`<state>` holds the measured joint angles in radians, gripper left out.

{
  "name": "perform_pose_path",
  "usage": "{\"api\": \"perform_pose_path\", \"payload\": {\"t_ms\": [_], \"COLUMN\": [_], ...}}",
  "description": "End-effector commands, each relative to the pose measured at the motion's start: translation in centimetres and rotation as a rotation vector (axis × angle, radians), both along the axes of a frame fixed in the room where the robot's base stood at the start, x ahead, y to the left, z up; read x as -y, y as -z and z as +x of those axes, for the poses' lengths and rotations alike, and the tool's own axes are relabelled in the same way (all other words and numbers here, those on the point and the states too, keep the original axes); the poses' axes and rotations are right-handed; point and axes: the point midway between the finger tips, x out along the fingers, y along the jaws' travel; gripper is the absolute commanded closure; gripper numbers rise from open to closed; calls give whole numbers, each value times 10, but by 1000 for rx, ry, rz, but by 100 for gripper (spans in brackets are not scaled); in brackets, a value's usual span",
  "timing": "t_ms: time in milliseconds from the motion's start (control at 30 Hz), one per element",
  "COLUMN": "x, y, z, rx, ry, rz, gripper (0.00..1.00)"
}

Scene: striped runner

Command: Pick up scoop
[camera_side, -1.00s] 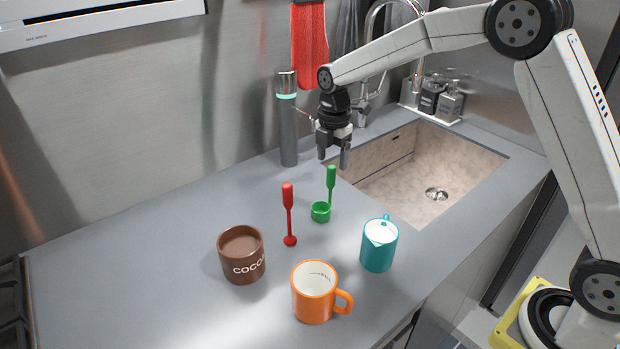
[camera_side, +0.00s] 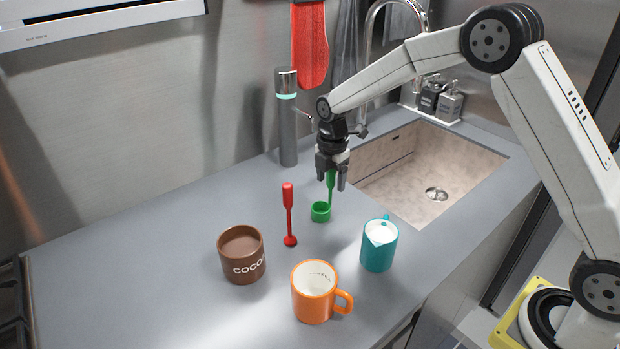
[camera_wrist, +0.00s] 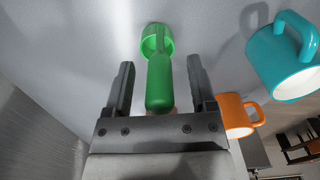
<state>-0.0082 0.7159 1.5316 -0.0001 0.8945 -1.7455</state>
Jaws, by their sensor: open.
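The green scoop (camera_side: 320,211) stands on the grey counter with its bowl down and its handle upright. In the wrist view its handle (camera_wrist: 160,82) points toward the camera, and the green bowl shows beyond it. My gripper (camera_side: 333,181) is open at the scoop's handle. In the wrist view the two fingers (camera_wrist: 161,85) are on either side of the handle, with a gap visible on each side. The upper part of the handle is partly hidden by the gripper in the side view.
A red stirrer (camera_side: 288,212) stands left of the scoop. A brown cocoa mug (camera_side: 241,262), an orange mug (camera_side: 313,300) and a teal jug (camera_side: 378,250) stand in front. A grey cylinder (camera_side: 287,130) stands behind. The sink (camera_side: 430,170) opens to the right.

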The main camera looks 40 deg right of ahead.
Motion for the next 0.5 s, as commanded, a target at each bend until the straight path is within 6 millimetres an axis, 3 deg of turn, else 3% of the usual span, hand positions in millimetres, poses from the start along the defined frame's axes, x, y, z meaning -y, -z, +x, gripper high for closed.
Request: {"api": "perform_pose_path", "payload": {"t_ms": [433,500], "x": [0,0], "y": [0,0], "z": [0,0], "rx": [0,1], "ry": [0,0], "rz": [0,0], "gripper": [28,50]}}
